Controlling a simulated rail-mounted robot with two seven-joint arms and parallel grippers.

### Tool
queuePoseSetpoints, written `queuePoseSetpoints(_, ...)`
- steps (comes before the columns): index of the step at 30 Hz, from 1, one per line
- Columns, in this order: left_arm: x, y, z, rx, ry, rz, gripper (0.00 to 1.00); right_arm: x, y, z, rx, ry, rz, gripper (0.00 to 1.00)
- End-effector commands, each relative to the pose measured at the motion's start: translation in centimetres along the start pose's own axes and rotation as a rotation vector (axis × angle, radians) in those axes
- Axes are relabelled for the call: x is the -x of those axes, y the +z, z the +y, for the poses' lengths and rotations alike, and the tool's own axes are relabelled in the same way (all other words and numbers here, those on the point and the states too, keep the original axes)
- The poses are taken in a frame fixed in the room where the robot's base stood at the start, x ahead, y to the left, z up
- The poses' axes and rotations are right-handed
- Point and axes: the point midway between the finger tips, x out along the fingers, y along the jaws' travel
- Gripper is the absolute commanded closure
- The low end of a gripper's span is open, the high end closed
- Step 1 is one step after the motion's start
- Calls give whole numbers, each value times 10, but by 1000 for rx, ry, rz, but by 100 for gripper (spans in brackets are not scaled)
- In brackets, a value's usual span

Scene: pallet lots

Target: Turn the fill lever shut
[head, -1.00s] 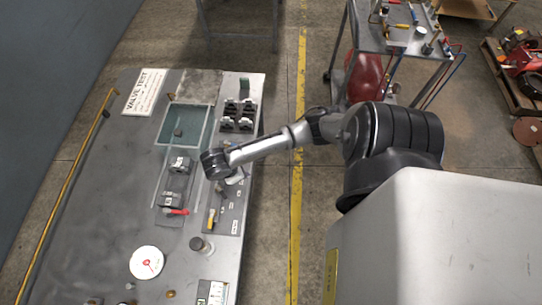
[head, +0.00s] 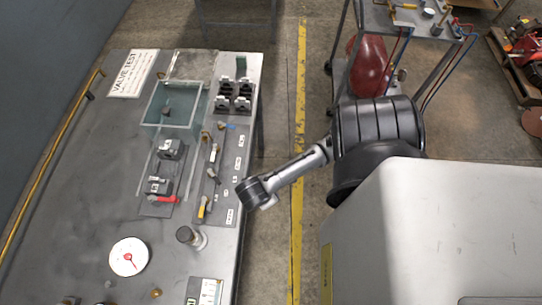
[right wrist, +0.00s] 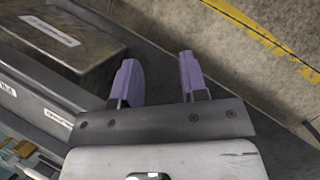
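A strip of levers (head: 216,175) runs along the right side of the grey test bench in the head view. Several small brass-coloured levers stand on it, with a yellow-handled lever (head: 202,207) at its near end. The labels are too small to read, so I cannot tell which is the fill lever. My right arm's end is beside the strip, at the bench's right edge; its fingers are mostly hidden there. In the right wrist view my right gripper (right wrist: 158,68) has two purple fingers wide apart with nothing between them. My left gripper is not in view.
A water tank (head: 176,108) and black valve blocks with a red handle (head: 163,198) lie left of the strip. A capped post (head: 188,236) and a round gauge (head: 129,256) are nearer. A tool cart (head: 405,20) stands behind. The yellow-lined floor is clear.

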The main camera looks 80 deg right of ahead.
Motion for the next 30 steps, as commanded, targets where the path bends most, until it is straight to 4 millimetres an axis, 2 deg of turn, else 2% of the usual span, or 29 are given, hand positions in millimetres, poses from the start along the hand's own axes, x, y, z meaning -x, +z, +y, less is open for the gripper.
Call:
queuePoseSetpoints(1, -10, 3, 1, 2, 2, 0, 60, -10, -3, -6, 0, -3, 2, 60)
queuePoseSetpoints(7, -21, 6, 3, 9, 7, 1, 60, -21, -3, -17, -1, -11, 5, 60)
queuePoseSetpoints(23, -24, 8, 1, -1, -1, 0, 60, -24, -3, -22, -2, -15, 7, 60)
queuePoseSetpoints(26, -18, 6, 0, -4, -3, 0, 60, -17, -1, -22, -5, -18, 15, 60)
queuePoseSetpoints(29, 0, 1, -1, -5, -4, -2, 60, 4, 2, -23, -18, -28, 46, 60)
queuePoseSetpoints(30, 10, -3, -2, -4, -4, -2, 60, 17, 4, -24, -27, -34, 65, 60)
